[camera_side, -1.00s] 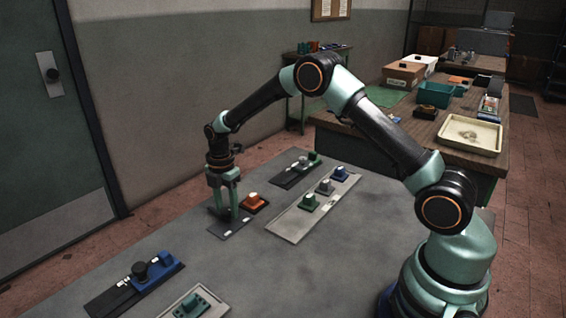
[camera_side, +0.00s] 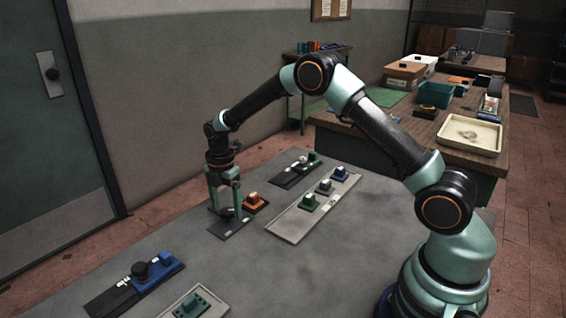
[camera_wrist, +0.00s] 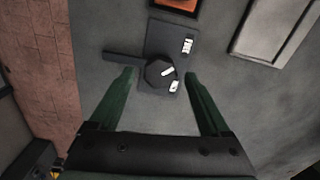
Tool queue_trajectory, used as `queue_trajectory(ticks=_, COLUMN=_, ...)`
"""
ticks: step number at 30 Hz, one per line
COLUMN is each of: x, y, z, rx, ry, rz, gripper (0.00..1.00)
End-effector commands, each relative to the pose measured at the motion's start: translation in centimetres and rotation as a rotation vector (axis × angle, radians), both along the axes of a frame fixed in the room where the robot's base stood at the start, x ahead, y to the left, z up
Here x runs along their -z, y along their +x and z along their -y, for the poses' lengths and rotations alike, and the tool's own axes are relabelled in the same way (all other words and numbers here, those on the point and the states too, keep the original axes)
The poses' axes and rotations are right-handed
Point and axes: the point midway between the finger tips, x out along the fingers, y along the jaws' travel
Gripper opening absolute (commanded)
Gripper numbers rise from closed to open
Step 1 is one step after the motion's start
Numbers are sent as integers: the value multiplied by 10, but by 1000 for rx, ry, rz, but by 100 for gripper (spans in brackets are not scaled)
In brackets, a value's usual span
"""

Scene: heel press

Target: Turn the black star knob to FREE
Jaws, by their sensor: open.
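The black star knob (camera_wrist: 158,74) shows in the wrist view on a dark plate (camera_wrist: 165,30). A white mark on its top slants toward the upper right. A white label (camera_wrist: 187,46) sits up and right of the knob and a smaller one (camera_wrist: 174,86) at its lower right edge; neither can be read. My gripper (camera_wrist: 159,74) is open, one finger on each side of the knob, with visible gaps. In the side view my gripper (camera_side: 225,212) stands low over the same plate (camera_side: 225,229), and its fingers mostly hide the knob.
An orange block (camera_side: 252,203) is at the plate's far end. A light panel with several blocks (camera_side: 290,228) lies to the right. A blue fixture with a black knob (camera_side: 138,270) and a green-block panel (camera_side: 193,305) are nearer. Bare tabletop lies between.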

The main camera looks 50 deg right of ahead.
Motion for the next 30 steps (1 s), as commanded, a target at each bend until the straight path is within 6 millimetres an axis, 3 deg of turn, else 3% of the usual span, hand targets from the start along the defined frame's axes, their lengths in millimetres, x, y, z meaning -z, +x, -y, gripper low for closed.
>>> queue_trajectory(ticks=18, x=-105, y=1, z=0, rx=-1, ry=0, rz=3, gripper=81)
queue_trajectory(ticks=30, x=-118, y=0, z=0, rx=-1, ry=0, rz=1, gripper=81)
